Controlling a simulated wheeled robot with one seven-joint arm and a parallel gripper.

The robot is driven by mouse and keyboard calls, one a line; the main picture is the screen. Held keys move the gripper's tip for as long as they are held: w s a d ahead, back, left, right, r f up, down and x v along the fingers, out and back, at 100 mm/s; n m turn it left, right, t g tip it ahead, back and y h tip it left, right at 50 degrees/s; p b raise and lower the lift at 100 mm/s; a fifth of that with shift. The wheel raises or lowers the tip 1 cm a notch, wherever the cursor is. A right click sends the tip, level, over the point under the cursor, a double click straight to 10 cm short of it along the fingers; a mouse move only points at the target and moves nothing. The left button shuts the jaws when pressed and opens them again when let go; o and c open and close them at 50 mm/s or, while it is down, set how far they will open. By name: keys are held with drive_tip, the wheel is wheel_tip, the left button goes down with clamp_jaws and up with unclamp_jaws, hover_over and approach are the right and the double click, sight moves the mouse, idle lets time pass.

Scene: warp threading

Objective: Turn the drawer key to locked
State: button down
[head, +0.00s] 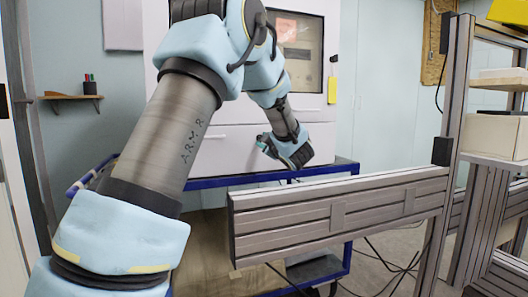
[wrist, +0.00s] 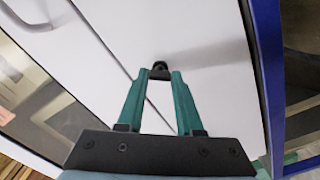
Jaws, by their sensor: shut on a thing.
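The white cabinet has a wide drawer front (head: 225,152) in its lower part, and the drawer front also fills much of the wrist view (wrist: 215,75). A small black key (wrist: 160,68) sticks out of it near the panel seam. My gripper (wrist: 161,78) has its two teal fingertips closed around the key, one on each side. In the head view my gripper (head: 264,143) is at the drawer front, and the key is too small or hidden to make out there. The lock's markings do not show, so I cannot tell how far the key is turned.
A blue-framed cart (head: 340,165) stands just below and in front of the drawer. A metal profile beam (head: 340,215) crosses the foreground at right, joined to an upright post (head: 455,110). A small wall shelf (head: 70,98) holds a pen cup at left. Cables hang below the beam.

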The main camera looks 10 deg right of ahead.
drive_tip(key=shift+f+n+b, duration=0.1)
drive_tip(key=shift+n+b, duration=3.5)
drive_tip(key=shift+b, duration=0.1)
drive_tip(key=c, duration=0.6)
unclamp_jaws()
drive_tip(key=shift+o, duration=0.2)
drive_tip(key=s+d+p, duration=0.1)
drive_tip(key=s, duration=0.9)
drive_tip(key=shift+s+d, duration=0.15)
drive_tip(key=shift+s, duration=0.2)
